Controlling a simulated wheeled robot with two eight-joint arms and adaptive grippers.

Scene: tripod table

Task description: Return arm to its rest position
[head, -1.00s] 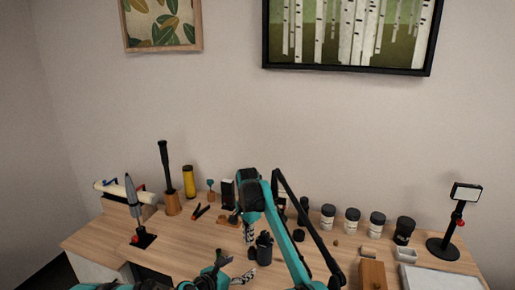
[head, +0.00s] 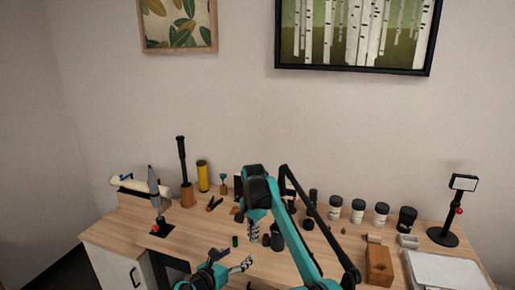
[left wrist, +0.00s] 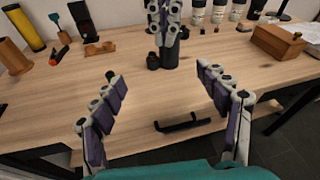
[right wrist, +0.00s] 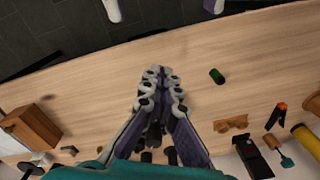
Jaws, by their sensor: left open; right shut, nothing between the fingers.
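My right gripper (head: 253,228) hangs fingers down over the middle of the table. In the right wrist view (right wrist: 162,72) its fingers are together with nothing between them. It also shows at the top of the left wrist view (left wrist: 165,20), in front of a dark cylindrical object (left wrist: 170,52). My left gripper (head: 244,266) is low at the table's front side. The left wrist view shows its fingers (left wrist: 165,95) wide apart and empty. Its two fingertips also show at the top of the right wrist view.
A small green cylinder (right wrist: 217,76) lies on the wooden table (head: 200,240) near my right gripper. Jars (head: 358,210), a wooden box (head: 379,265) and a lamp stand (head: 446,234) are at right. A black-handled tool (head: 183,160) and a yellow cylinder (head: 203,176) stand back left.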

